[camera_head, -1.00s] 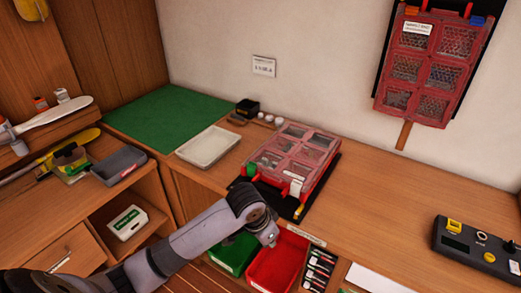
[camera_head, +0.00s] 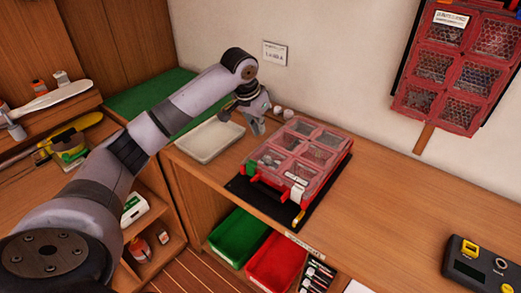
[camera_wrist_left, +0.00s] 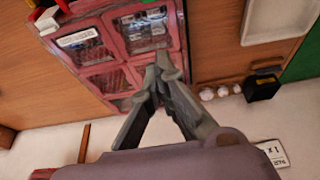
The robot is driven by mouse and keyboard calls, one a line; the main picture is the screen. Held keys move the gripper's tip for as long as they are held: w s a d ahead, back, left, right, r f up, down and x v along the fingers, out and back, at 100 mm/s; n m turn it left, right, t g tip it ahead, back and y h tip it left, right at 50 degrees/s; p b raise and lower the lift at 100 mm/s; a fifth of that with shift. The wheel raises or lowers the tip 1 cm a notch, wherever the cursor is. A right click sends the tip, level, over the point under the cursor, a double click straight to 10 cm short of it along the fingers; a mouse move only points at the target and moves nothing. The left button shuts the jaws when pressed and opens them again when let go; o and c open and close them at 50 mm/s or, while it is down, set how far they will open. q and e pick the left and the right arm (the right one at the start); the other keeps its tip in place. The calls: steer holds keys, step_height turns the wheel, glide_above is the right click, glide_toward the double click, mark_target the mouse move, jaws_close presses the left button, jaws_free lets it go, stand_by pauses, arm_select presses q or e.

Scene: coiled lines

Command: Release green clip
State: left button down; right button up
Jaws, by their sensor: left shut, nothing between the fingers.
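A red case (camera_head: 301,155) with clear windows lies on a black mat (camera_head: 262,193) on the bench. My right gripper is not in view.
A pale tray (camera_head: 209,140) lies left of the case, partly behind my arm. Green (camera_head: 236,238) and red (camera_head: 274,260) bins sit below the bench front. A similar red case (camera_head: 452,65) hangs on the wall. The bench to the right is mostly clear.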

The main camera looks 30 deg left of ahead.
arm_select(q)
steer(key=p, duration=0.2)
glide_above(262, 158)
steer(key=w, duration=0.1)
step_height(262, 158, down, 6)
steer(key=shift+w+d+f, duration=0.1)
steer(key=shift+f, duration=0.1)
steer(key=x, duration=0.2)
steer(key=shift+w+f, duration=0.1)
steer(key=shift+f, duration=0.25)
steer(key=shift+f+p, duration=0.35)
steer(key=shift+p, duration=0.2)
steer(key=shift+s+p, duration=0.85)
steer(key=shift+s, duration=1.15)
steer(key=shift+w+f, duration=0.1)
steer(key=shift+w, duration=0.05)
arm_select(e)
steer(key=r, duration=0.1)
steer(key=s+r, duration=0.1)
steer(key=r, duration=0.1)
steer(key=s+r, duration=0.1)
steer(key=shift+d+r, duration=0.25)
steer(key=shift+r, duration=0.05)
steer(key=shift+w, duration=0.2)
arm_select(q)
steer(key=shift+w, duration=0.1)
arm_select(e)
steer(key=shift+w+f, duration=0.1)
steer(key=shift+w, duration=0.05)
